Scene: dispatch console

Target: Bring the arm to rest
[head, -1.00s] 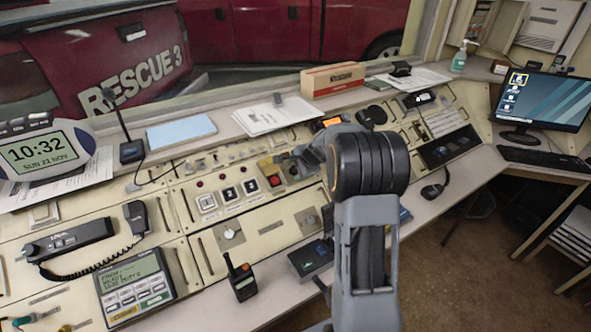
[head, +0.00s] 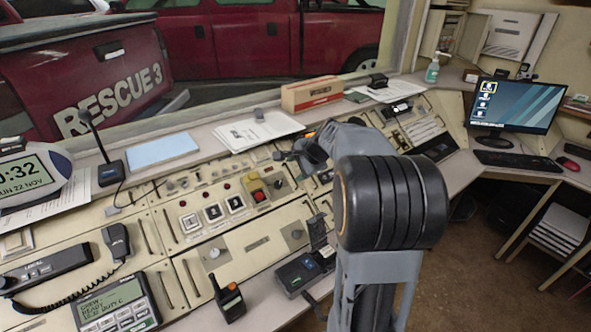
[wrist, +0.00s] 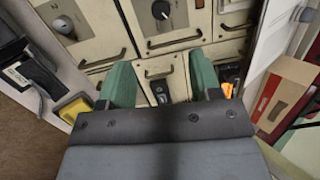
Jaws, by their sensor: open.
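My arm rises in front of the console in the head view, with its large dark joint in the right half of the picture. My gripper shows in the wrist view (wrist: 161,78), where its two green fingers stand apart with nothing between them. Cream console panels with dark handles and a round knob (wrist: 160,10) lie beyond the fingertips. In the head view the arm bends away toward the console, and the fingers cannot be made out there.
The sloped console (head: 262,243) runs across the front. On it or its ledge are a handheld radio (head: 229,301), a desk microphone (head: 110,172), papers (head: 250,131) and a cardboard box (head: 310,94). A monitor (head: 515,104) stands at right. Open floor lies at lower right.

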